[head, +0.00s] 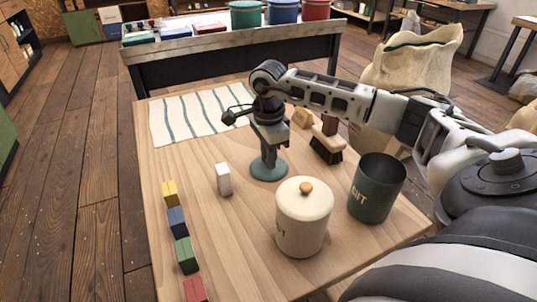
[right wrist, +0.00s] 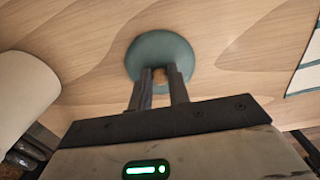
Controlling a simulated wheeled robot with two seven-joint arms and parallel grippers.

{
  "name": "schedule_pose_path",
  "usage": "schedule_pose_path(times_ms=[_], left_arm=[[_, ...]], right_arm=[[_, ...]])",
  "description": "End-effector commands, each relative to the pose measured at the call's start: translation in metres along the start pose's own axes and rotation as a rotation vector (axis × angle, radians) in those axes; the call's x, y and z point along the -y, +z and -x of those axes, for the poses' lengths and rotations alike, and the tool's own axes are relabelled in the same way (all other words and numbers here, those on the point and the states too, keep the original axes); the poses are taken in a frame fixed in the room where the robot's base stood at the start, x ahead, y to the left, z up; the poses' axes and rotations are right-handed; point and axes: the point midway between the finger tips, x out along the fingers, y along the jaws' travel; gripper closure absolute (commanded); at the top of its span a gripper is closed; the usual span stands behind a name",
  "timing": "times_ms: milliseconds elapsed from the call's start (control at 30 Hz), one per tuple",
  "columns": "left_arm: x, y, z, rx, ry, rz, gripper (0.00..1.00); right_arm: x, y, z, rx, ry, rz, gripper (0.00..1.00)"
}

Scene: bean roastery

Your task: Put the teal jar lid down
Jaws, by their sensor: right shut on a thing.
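The teal jar lid (head: 269,176) is a flat round disc, low over the middle of the wooden table, left of the open dark green jar (head: 376,190). My right gripper (head: 269,158) points down at it. In the right wrist view, the lid (right wrist: 160,44) lies beyond the fingertips, which are shut on its small tan knob (right wrist: 160,76). I cannot tell whether the lid's underside touches the table. The dark green jar has no lid on. My left gripper is not in view.
A cream jar (head: 303,225) with its lid on stands in front of the teal lid. A white block (head: 224,180) stands left, and several coloured blocks line the left edge. A brush (head: 327,147) lies behind right. A striped cloth (head: 185,120) covers the far left; bare wood (head: 190,165) lies before it.

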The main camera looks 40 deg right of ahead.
Motion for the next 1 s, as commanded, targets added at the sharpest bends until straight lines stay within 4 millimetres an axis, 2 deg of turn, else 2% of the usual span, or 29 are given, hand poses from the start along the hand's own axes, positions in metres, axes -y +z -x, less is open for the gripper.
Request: schedule_pose_path(times_ms=[233,267,300,333,567,700,867,1000], left_arm=[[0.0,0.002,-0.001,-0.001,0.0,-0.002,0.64],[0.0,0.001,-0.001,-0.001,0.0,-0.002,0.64],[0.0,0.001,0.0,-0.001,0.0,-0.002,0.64],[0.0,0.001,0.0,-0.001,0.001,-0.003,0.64],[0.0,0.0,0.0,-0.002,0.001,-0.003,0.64],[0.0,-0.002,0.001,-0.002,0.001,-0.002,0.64],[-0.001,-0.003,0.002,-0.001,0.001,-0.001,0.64],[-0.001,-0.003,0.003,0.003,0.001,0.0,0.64]], right_arm=[[0.0,0.0,-0.004,0.0,0.0,0.0,1.0],[0.0,0.0,-0.003,0.0,0.0,0.0,0.74],[0.0,0.0,-0.002,-0.001,0.0,0.0,0.62],[0.0,0.0,-0.003,-0.001,0.0,0.0,0.6],[0.0,0.0,-0.002,-0.001,0.001,0.0,0.6],[0.0,0.0,0.006,0.0,-0.001,0.0,0.6],[0.001,0.0,0.035,0.0,-0.005,0.0,0.6],[0.001,0.0,0.067,0.001,-0.006,0.0,0.6]])
